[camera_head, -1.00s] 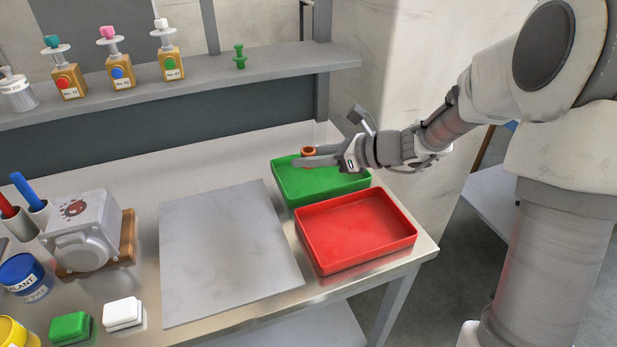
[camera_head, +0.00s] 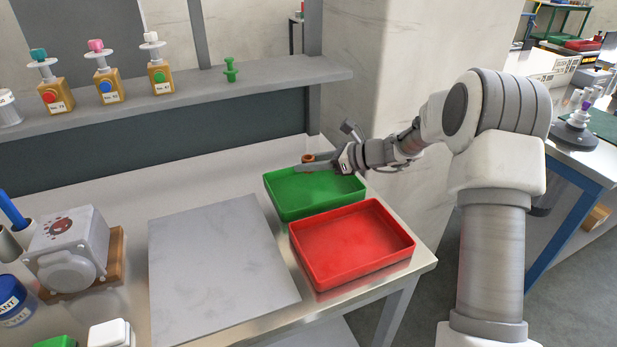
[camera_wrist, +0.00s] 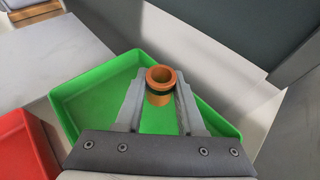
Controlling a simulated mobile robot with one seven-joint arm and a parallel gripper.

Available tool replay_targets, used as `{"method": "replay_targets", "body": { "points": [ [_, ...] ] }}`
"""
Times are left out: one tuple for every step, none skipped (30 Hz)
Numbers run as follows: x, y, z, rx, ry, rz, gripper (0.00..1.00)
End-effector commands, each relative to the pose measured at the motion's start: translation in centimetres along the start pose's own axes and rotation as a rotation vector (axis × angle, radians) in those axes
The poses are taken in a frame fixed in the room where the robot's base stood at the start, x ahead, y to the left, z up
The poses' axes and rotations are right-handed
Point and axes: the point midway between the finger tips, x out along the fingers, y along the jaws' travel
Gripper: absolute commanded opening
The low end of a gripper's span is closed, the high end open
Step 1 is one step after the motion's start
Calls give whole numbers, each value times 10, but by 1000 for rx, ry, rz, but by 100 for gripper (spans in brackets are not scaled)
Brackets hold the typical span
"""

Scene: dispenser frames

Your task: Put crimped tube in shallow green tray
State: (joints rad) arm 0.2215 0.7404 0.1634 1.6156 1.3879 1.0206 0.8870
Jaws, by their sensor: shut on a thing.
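The crimped tube (camera_wrist: 159,86) is a short copper-orange piece with an open flared top and a dark band. It stands upright between the fingers of my gripper (camera_wrist: 158,100), which is shut on it. In the head view the tube (camera_head: 308,158) shows at the fingertips of my gripper (camera_head: 312,165), over the back part of the shallow green tray (camera_head: 290,209). The green tray (camera_wrist: 75,98) also lies below the gripper in the wrist view. Its visible floor is bare. The tube's lower end and its height above the tray floor are hard to tell.
A red tray (camera_head: 350,245) sits in front of the green one near the table's corner. A grey plate (camera_head: 215,260) lies to the left. A grey machine on a wooden base (camera_head: 72,250) stands farther left. A shelf (camera_head: 200,90) with dispenser bottles runs behind.

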Motion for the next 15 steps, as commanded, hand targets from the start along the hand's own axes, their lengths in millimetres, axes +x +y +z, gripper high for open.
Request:
{"method": "replay_targets", "body": {
  "points": [
    [2, -1, -3, 0, 0, 1, 0],
    [3, 0, -5, 1, 0, 1, 0],
    [5, 0, -10, 2, 0, 1, 0],
    [6, 0, -14, 2, 0, 1, 0],
    [8, 0, -19, 2, 0, 2, 0],
    [11, 0, -25, 3, 0, 2, 0],
    [13, 0, -29, 2, 0, 2, 0],
    [14, 0, -33, 2, 0, 2, 0],
    [16, 0, -36, 2, 0, 2, 0],
    [16, 0, -38, 1, 0, 2, 0],
    [16, 0, -38, 0, 0, 1, 0],
    [16, 0, -37, 0, -1, 0, 0],
    [16, 0, -36, 0, -1, 0, 0],
    [16, 0, -36, 0, -1, 0, 0],
    [16, 0, -36, 0, -1, 0, 0]
  ]
}}
